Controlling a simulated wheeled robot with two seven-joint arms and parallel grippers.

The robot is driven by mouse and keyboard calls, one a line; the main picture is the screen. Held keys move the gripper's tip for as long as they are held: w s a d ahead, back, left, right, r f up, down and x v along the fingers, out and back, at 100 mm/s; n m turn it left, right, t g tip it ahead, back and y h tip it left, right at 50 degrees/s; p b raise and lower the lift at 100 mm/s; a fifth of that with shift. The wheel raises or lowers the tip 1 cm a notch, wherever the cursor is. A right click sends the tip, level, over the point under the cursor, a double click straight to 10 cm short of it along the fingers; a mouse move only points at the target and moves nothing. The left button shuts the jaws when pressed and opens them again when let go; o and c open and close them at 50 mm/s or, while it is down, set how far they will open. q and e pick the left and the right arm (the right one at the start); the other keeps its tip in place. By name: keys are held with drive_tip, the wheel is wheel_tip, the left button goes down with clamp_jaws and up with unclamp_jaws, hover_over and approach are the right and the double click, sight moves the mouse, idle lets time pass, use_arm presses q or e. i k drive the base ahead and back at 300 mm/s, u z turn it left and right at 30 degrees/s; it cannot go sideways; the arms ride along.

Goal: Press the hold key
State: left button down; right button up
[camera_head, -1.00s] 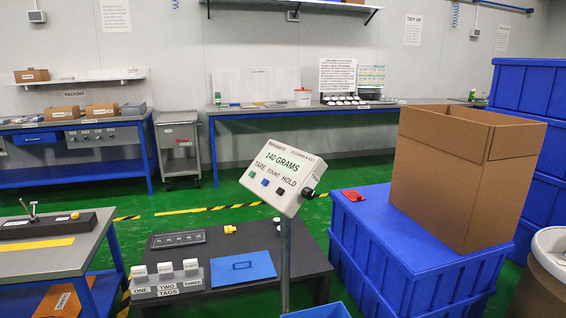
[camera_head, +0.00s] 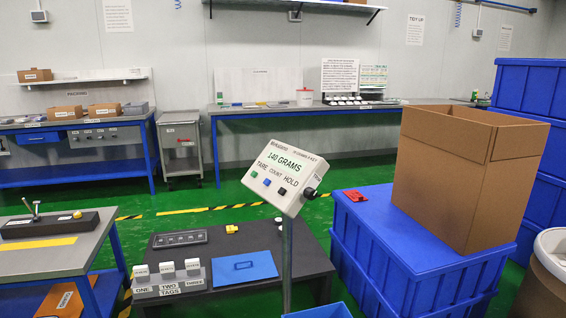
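A white scale display box (camera_head: 285,173) stands on a grey post (camera_head: 287,262) in the middle of the view, tilted slightly. Its screen (camera_head: 276,168) reads 140 GRAMS. Below it are the labels TARE, COUNT and HOLD. A green key (camera_head: 254,174) sits under TARE and a blue key (camera_head: 267,182) under COUNT. The black hold key (camera_head: 282,190) sits under HOLD. A black knob (camera_head: 309,193) is on the box's right side. Neither of my grippers shows in the view.
A large open cardboard box (camera_head: 459,185) stands on blue crates (camera_head: 389,262) at right, beside a red object (camera_head: 354,195). A low dark table (camera_head: 221,282) holds tag blocks (camera_head: 167,278) and a blue panel (camera_head: 243,266). A grey bench (camera_head: 56,259) is at left. Green floor lies behind.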

sight(282, 191)
drive_tip(key=k, duration=1)
drive_tip(key=u, duration=1.3)
drive_tip(key=i, duration=2.9)
drive_tip(key=z, duration=3.6)
